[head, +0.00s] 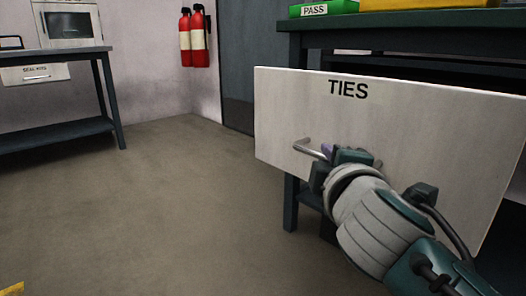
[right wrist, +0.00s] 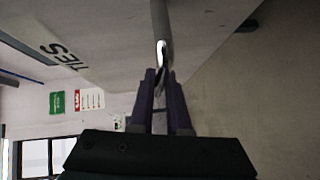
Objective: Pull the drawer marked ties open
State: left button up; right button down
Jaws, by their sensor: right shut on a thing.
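The drawer marked TIES (head: 420,135) has a pale front with black lettering, under the dark workbench at the right of the head view. Its front stands out from the bench legs, so it looks pulled out some way; its inside is hidden. The metal bar handle (head: 308,149) is low on the front. My right gripper (head: 328,155) is shut on the handle, its fingers partly hidden by the wrist. In the right wrist view the purple fingers (right wrist: 160,88) close about the handle (right wrist: 161,30). My left gripper is not in view.
A green PASS bin (head: 322,8) and a yellow bin stand on the workbench (head: 400,17). Two fire extinguishers (head: 194,38) hang on the back wall. Another bench (head: 60,52) with a drawer stands at the left. The floor (head: 150,210) between is clear.

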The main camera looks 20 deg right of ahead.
jog(key=shift+s+a, duration=0.3)
jog(key=shift+a, duration=0.4)
jog(key=c, duration=0.9)
grip_release()
jog(key=p+v, duration=0.2)
jog(key=v, duration=0.8)
jog(key=shift+w, duration=0.1)
